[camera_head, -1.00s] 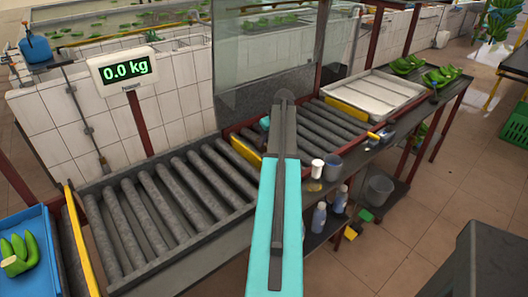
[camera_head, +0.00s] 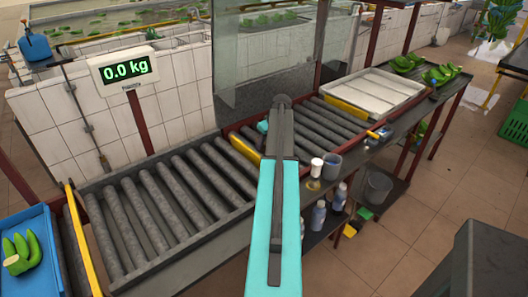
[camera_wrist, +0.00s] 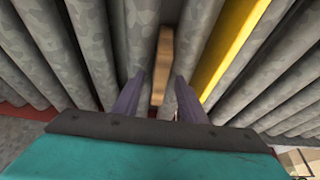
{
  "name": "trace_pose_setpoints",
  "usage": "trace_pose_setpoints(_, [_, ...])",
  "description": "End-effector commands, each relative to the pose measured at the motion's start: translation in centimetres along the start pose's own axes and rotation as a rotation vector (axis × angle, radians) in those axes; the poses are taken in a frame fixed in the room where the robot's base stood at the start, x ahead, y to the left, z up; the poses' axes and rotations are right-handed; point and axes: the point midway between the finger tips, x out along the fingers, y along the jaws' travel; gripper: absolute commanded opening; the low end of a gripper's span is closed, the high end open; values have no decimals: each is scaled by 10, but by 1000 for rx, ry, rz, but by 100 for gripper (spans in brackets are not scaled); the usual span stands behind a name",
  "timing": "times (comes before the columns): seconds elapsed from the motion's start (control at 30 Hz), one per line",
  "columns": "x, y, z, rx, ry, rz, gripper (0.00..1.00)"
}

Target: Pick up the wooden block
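The wooden block (camera_wrist: 163,62) is a long, light-brown piece in the wrist view. It lies lengthwise along the grey rollers, close to a yellow bar. My gripper (camera_wrist: 159,80) is open, with its two dark fingers spread on either side of the block's near part. A gap shows between the block and the fingers. I cannot tell how far the fingertips are above the rollers. In the head view my arm hides the block and the fingers.
A scale display (camera_head: 124,69) reads 0.0 kg. A blue tray (camera_head: 28,270) with bananas is at lower left.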

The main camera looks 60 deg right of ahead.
Motion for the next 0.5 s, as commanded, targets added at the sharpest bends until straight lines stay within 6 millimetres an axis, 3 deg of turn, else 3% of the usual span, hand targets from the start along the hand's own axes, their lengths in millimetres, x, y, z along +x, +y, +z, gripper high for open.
trace_pose_setpoints(0.5, [4, 0, 1, -1, 0, 0, 37])
